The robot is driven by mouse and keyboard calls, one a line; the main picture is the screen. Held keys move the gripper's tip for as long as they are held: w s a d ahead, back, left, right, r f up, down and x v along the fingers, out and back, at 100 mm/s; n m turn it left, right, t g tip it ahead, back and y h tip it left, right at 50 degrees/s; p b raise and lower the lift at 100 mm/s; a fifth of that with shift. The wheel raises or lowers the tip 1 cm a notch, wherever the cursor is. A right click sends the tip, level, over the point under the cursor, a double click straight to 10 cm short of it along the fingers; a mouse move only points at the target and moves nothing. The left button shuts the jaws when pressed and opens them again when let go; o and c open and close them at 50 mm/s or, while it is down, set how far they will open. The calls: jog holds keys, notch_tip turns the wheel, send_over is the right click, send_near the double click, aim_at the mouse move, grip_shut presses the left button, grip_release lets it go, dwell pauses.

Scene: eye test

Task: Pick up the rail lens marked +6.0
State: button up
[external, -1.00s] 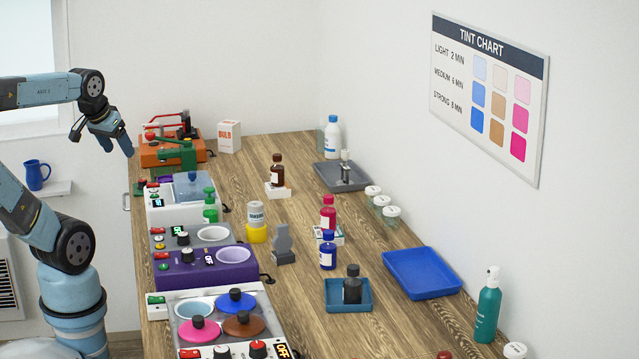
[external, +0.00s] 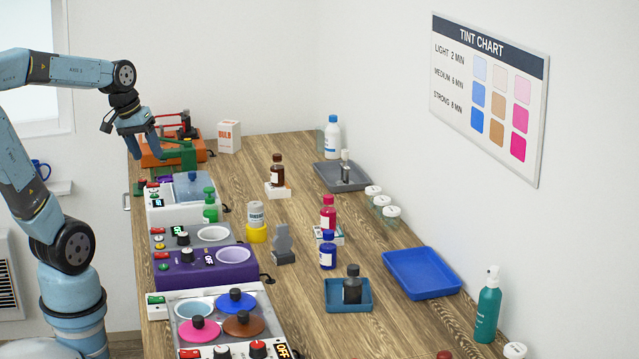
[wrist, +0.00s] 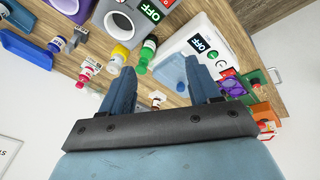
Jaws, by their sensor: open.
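I cannot make out a rail lens or a +6.0 mark in either view. My gripper (external: 134,143) is open and empty, high at the bench's far left end, in front of the orange machine (external: 160,152) and the green press-like device (external: 178,153) in the picture. In the wrist view my gripper (wrist: 160,66) has its two blue fingers spread apart with nothing held between them. A white unit with a blue lid (wrist: 172,68) shows behind and between the fingers. The fingers hide part of the bench.
The wooden bench (external: 290,310) carries a purple warmer (external: 185,273), a grey stepped block (external: 283,243), a yellow-based can (external: 256,234), several bottles, a blue tray (external: 420,272) and a grey tray (external: 328,178). A BULB box (external: 229,137) stands at the back.

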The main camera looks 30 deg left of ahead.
jog(key=w+d+f+n+g+h, duration=0.2)
jog(key=w+d+g, duration=0.15)
jog(key=d, duration=0.35)
jog(key=w+d+f+n+g+h, duration=0.2)
jog(key=w+d, duration=0.2)
jog(key=d, duration=0.3)
jog(key=n+g+h, duration=0.5)
jog(key=g, duration=0.1)
send_over(282, 225)
notch_tip(282, 225, down, 8)
jog(key=shift+w+a+f, duration=0.1)
jog(key=shift+a+f, duration=0.05)
jog(key=shift+f, duration=0.55)
jog(key=shift+w+a+f, duration=0.15)
jog(key=shift+f, duration=0.5)
jog(key=shift+w+a+f, duration=0.1)
jog(key=shift+a+f, duration=0.05)
jog(key=shift+f, duration=0.55)
notch_tip(282, 225, down, 2)
jog(key=shift+f, duration=0.2)
jog(key=shift+t+x, duration=0.25)
jog(key=shift+x, duration=1.25)
jog(key=shift+c, duration=0.3)
jog(key=c, duration=1)
